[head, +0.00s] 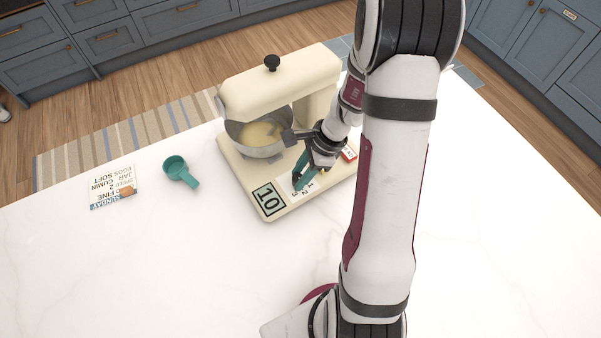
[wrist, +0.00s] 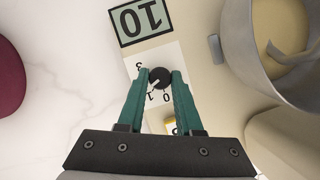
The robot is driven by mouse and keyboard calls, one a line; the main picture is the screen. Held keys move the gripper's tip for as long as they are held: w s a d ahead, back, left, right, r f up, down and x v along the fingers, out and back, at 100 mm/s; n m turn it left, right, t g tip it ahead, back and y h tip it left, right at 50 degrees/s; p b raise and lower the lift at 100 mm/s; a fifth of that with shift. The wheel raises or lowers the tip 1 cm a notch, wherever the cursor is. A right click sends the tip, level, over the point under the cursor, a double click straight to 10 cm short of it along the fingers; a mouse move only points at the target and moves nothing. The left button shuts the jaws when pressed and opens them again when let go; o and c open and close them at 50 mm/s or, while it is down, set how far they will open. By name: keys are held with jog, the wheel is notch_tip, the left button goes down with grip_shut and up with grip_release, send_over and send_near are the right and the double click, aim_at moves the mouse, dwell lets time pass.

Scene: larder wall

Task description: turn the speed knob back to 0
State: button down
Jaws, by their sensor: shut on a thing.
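The speed knob (wrist: 160,76) is a small round black knob on a white dial plate (wrist: 136,70) on the mixer's base. My gripper (wrist: 159,72) has teal fingers shut on the knob from both sides. A pale pointer mark on the knob faces down-left in the wrist view, toward the side of the 1. The 0, 1 and 3 show around the knob; the 2 seems hidden by the left finger. In the head view my gripper (head: 298,184) is down at the dial plate (head: 311,186), and the knob is hidden there. The cream stand mixer (head: 275,88) stands upright.
The steel bowl (head: 238,140) with pale batter sits under the mixer head, close to my gripper. A "10" plate (head: 269,199) lies beside the dial. A teal scoop (head: 181,172) and a recipe card (head: 113,187) lie left. The front counter (head: 150,270) is clear.

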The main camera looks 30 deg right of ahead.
jog(key=n+g, duration=0.1)
jog(key=n, duration=0.2)
jog(key=n+g, duration=0.1)
jog(key=n, duration=0.1)
jog(key=shift+w+n, duration=0.15)
jog(key=shift+n, duration=0.25)
jog(key=n+g, duration=0.1)
jog(key=n, duration=0.2)
jog(key=n+g, duration=0.1)
jog(key=n, duration=0.2)
jog(key=shift+w+h, duration=0.1)
jog(key=shift+h, duration=0.3)
jog(key=shift+a+n+g, duration=0.1)
jog(key=shift+n+g, duration=0.2)
jog(key=c, duration=0.6)
grip_release()
jog(key=shift+r, duration=0.1)
